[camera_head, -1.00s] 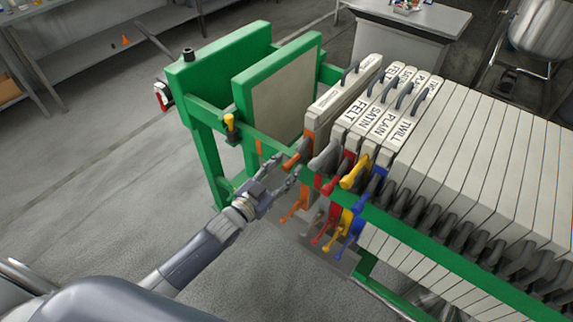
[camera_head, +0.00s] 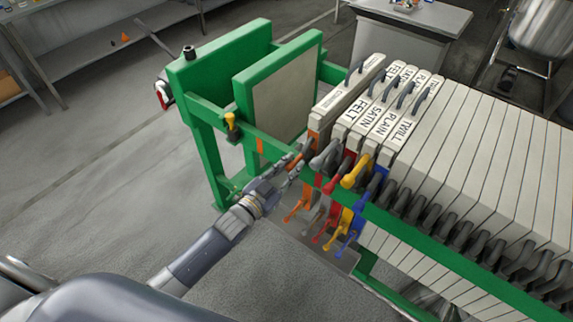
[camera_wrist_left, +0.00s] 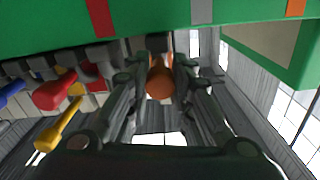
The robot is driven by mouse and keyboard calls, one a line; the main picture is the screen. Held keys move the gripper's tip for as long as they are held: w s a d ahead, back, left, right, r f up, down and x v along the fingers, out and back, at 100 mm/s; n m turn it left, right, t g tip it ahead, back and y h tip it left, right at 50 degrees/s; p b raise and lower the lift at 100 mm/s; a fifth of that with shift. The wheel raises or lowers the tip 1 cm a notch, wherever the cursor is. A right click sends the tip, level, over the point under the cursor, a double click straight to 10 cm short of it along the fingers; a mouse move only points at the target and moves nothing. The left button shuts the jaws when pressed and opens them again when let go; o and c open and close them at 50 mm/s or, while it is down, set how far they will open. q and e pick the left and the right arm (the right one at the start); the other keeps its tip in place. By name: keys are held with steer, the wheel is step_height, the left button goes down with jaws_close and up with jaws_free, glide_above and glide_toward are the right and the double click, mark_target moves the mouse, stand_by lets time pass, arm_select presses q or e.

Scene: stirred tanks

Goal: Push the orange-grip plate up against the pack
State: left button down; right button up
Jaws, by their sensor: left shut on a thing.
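The orange-grip plate (camera_head: 340,97) hangs upright in the green frame, just left of the FELT plate (camera_head: 350,112). At most a narrow gap is left between them; I cannot tell whether they touch. The pack (camera_head: 478,150) of pale plates runs to the right, with SATIN, PLAIN and TWILL behind FELT. My left gripper (camera_head: 296,160) reaches in at the frame's near rail and is shut on the plate's orange grip. In the left wrist view the orange grip (camera_wrist_left: 160,80) sits between the fingers. My right gripper is out of view.
The green end plate (camera_head: 282,90) stands left of the orange-grip plate with a gap between. The green side rail (camera_head: 420,232) runs close by my gripper. Grey, red, yellow and blue grips (camera_head: 372,190) crowd just to its right. Open floor lies at left.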

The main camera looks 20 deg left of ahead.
arm_select(q)
steer(key=d, duration=0.1)
steer(key=s+d, duration=0.1)
steer(key=d, duration=0.1)
steer(key=shift+s+d, duration=0.15)
steer(key=shift+d, duration=0.05)
steer(key=shift+f, duration=0.1)
steer(key=c, duration=1.4)
jaws_free()
steer(key=shift+c, duration=0.2)
